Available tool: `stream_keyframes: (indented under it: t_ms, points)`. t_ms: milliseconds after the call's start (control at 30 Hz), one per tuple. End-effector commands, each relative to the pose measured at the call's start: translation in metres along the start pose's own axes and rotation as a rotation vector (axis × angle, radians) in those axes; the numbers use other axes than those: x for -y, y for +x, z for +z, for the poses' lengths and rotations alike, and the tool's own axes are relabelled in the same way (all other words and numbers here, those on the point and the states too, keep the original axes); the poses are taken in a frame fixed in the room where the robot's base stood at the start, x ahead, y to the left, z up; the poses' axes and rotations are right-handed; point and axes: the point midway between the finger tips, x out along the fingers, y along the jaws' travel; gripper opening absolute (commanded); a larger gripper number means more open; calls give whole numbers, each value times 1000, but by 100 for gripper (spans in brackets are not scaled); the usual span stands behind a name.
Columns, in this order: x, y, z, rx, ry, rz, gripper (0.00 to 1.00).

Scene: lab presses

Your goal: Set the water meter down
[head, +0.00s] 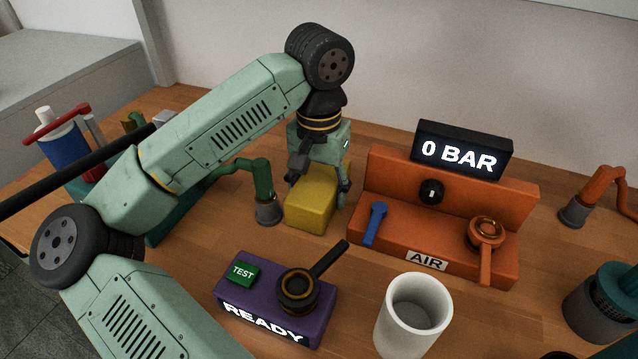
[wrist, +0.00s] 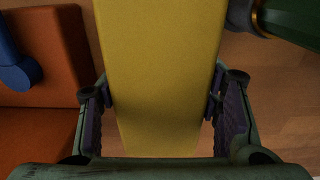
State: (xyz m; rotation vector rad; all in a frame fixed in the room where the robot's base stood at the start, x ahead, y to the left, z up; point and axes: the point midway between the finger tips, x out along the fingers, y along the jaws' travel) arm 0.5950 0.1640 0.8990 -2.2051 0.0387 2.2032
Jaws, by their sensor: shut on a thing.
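My gripper (head: 318,193) points down at the middle of the table and is shut on a yellow block (head: 311,208). The block is a plain oblong with rounded edges and no dial or marking in view. It is the only thing held, so I take it as the water meter, though its look does not confirm this. In the wrist view the yellow block (wrist: 160,75) runs between the two fingers (wrist: 162,105), one against each side. The block is at or very near the table top; I cannot tell if its underside touches.
An orange AIR station (head: 440,240) with a "0 BAR" display (head: 461,152) stands close right of the block. A green bent pipe piece (head: 262,190) stands close left. A purple READY box (head: 262,300) and a white cup (head: 413,318) are nearer. Bare wood lies in front of the block.

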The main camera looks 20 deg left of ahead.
Motion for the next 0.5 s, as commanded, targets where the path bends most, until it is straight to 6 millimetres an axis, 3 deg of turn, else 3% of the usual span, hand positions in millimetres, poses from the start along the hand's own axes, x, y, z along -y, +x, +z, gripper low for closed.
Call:
stream_keyframes:
  t_ms: [367, 400, 500]
  points:
    - [0, 5, 0, -1, 0, 0, 19]
    - [0, 4, 0, 0, 0, 0, 60]
    - [0, 4, 0, 0, 1, 0, 67]
